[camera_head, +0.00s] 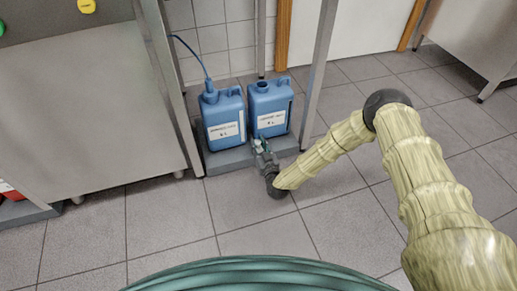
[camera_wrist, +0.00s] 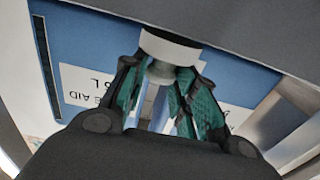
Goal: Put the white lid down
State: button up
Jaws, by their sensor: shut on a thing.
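The white lid (camera_wrist: 170,47) is a short round cap, seen in the wrist view between the tips of my gripper (camera_wrist: 167,75). My gripper is shut on it. In the head view my gripper (camera_head: 262,152) is low, in front of the right blue canister (camera_head: 281,108), and the lid cannot be made out there. The right canister has an open neck on top and a white label. In the wrist view the canister (camera_wrist: 85,45) appears upside down behind the fingers. The lid overlaps a grey surface (camera_wrist: 240,25) there; I cannot tell whether they touch.
A left blue canister (camera_head: 222,130) with a blue hose stands beside the right one. Both stand on a low grey tray (camera_head: 228,160) between metal table legs (camera_head: 318,70). A steel cabinet (camera_head: 80,110) is at left. Tiled floor (camera_head: 240,215) in front is clear.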

jog(key=shift+f, duration=0.35)
jog(key=o, duration=0.8)
jog(key=shift+s+r, duration=0.1)
jog(key=shift+r, duration=0.05)
jog(key=shift+p+v, duration=2.7)
jog(key=shift+v, duration=3.25)
